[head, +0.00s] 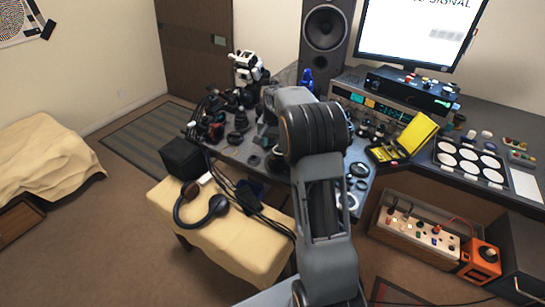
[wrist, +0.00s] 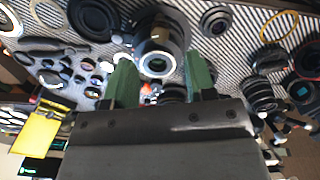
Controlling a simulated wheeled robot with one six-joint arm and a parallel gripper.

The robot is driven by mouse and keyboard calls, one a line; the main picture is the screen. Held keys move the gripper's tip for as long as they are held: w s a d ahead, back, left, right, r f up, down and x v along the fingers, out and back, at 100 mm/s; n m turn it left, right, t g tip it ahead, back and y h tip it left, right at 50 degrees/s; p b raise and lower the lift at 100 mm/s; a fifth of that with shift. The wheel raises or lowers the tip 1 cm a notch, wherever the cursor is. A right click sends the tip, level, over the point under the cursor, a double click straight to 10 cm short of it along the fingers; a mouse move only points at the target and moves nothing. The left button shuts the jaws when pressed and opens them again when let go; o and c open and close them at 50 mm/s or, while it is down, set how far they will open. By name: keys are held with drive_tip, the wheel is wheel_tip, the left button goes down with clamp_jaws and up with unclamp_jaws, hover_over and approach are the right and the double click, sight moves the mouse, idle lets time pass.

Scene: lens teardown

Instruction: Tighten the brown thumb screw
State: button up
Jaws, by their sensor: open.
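My gripper (wrist: 160,72) is open in the wrist view, its two green fingers wide apart with nothing held. A dark lens barrel with a bright metal ring (wrist: 158,64) lies between and beyond the fingertips, and I cannot tell whether they touch it. Small orange-red and white bits (wrist: 148,91) show between the fingers, too small to make out. I cannot pick out the brown thumb screw for certain in either view. In the head view my arm covers the middle of the desk and hides the gripper's fingers.
Several lenses and rings crowd the striped mat (wrist: 232,55), with a black lens (wrist: 259,95) right of the gripper. A yellow case (head: 416,134) stands open right of my arm. A monitor (head: 420,30) and speaker (head: 326,28) stand behind. A padded bench (head: 235,245) is in front.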

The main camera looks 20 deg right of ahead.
sight(273, 157)
drive_tip(key=shift+f, duration=3.15)
drive_tip(key=shift+c, duration=0.4)
clamp_jaws()
drive_tip(key=shift+m, duration=1.6)
drive_tip(key=shift+o, duration=0.4)
unclamp_jaws()
drive_tip(key=shift+r, duration=0.1)
